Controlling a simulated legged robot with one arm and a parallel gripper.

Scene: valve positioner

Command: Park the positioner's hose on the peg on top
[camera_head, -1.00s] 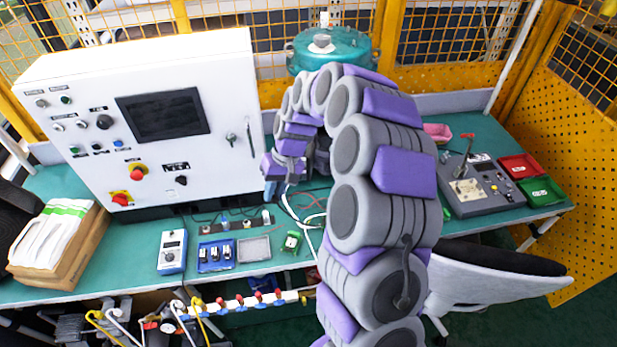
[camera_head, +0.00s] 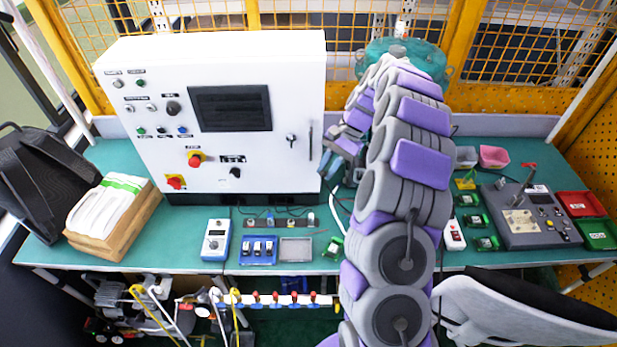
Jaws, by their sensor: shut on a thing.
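A teal round-topped valve body (camera_head: 428,60) stands at the back of the bench, with a small grey fitting (camera_head: 397,51) on its top. My arm covers most of its front, so the positioner and its peg cannot be made out. My gripper (camera_head: 331,172) hangs at the end of the arched arm, left of and below the teal top and close to the white cabinet's right side. It is shut on the hose, though the grip itself is small and partly hidden. Pale hose (camera_head: 341,206) shows just below it, above the bench.
The white control cabinet (camera_head: 225,110) stands left of my gripper. A blue meter (camera_head: 215,240), a blue switch block (camera_head: 258,250) and a grey tray (camera_head: 295,249) lie along the front. A grey control box (camera_head: 530,215), green modules and red and green bins are at right.

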